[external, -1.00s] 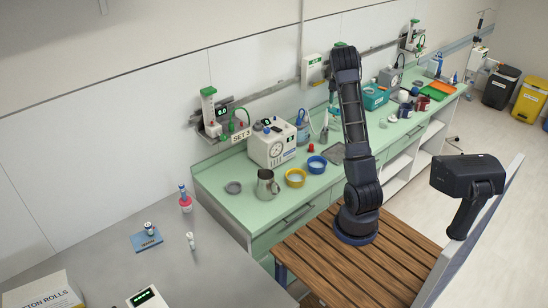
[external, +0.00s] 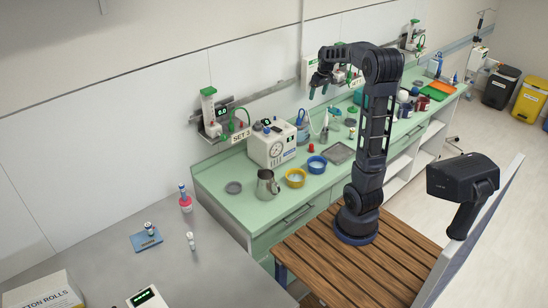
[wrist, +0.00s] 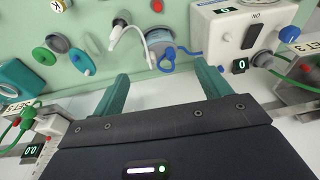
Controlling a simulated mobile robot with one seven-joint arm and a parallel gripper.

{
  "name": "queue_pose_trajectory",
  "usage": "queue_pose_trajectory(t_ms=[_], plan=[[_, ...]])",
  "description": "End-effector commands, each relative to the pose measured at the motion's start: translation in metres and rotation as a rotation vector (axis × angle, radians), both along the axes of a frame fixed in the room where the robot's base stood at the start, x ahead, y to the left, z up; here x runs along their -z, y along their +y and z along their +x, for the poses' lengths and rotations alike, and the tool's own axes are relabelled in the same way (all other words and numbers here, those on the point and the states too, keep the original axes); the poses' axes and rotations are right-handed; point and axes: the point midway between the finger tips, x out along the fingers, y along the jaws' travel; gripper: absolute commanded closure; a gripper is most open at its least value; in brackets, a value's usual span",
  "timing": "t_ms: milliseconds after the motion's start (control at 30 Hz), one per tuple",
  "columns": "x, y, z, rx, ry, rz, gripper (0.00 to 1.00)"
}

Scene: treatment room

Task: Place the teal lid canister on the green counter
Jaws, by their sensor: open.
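My gripper (external: 319,88) is open and empty, high above the back of the green counter (external: 218,183) near the wall. In the wrist view its two teal fingers (wrist: 163,72) stand wide apart, with counter items below them.
A white machine (external: 272,147), a steel jug (external: 267,187), yellow (external: 295,178) and blue bowls (external: 317,165) stand on the counter. A blue-hosed jar (wrist: 160,42) and a white spouted bottle (wrist: 119,38) are near my fingers.

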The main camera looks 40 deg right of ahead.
Motion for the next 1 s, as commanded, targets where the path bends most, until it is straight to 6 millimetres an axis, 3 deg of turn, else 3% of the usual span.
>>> queue_pose_trajectory(t_ms=[33,200,500,800,1000], plan=[[-0.007,0.018,-0.011,-0.003,-0.015,0.002,0.24],[-0.021,0.069,-0.045,0.001,-0.048,0.004,0.24],[-0.029,0.148,-0.116,0.006,-0.106,-0.001,0.24],[-0.016,0.208,-0.193,0.014,-0.168,-0.020,0.24],[0.000,0.232,-0.235,0.024,-0.206,-0.034,0.24]])
